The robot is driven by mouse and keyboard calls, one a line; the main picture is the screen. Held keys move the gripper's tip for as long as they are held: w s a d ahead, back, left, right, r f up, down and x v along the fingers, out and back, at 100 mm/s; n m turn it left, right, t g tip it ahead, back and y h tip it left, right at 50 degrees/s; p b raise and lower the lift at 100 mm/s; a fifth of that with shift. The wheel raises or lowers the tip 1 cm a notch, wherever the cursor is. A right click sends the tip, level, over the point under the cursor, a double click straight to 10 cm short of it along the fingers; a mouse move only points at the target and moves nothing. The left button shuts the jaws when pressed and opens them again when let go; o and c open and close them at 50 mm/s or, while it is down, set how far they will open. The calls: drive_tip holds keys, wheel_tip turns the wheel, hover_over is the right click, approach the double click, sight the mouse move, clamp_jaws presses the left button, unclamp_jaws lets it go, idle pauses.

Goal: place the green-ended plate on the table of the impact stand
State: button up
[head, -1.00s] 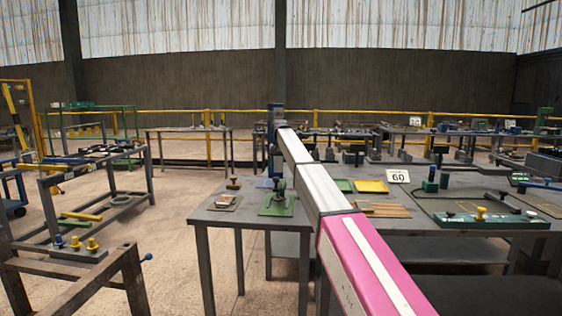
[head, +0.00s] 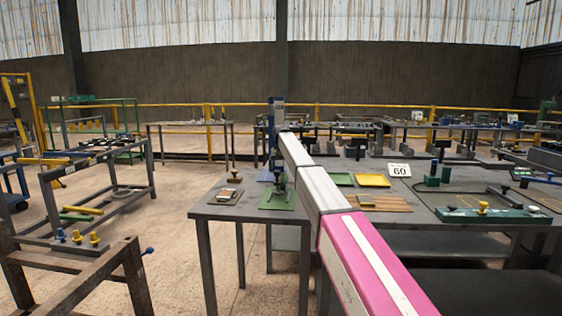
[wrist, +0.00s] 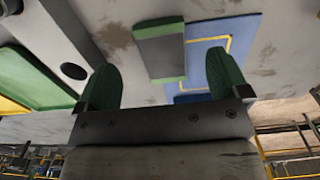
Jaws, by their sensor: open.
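The green-ended plate (wrist: 158,52) shows in the wrist view as a grey block with a green band at each end. It appears beside the blue panel with a yellow outline (wrist: 215,45); I cannot tell whether they touch. My gripper (wrist: 166,85) is open, with two green fingers apart and nothing between their tips. The plate lies just beyond the fingers, in line with the gap. In the head view my arm hides the gripper and plate. A dark blue column (head: 277,112), possibly the impact stand, rises at my arm's end. A green-based fixture (head: 278,198) stands in front.
The near grey table (head: 222,209) also holds a small block with a knob (head: 229,196). To the right are green and yellow trays (head: 372,181), a sign marked 60 (head: 400,170) and a long green fixture (head: 490,215). Open floor lies left of the table.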

wheel_tip(320, 180, down, 5)
drive_tip(key=shift+f, duration=0.2)
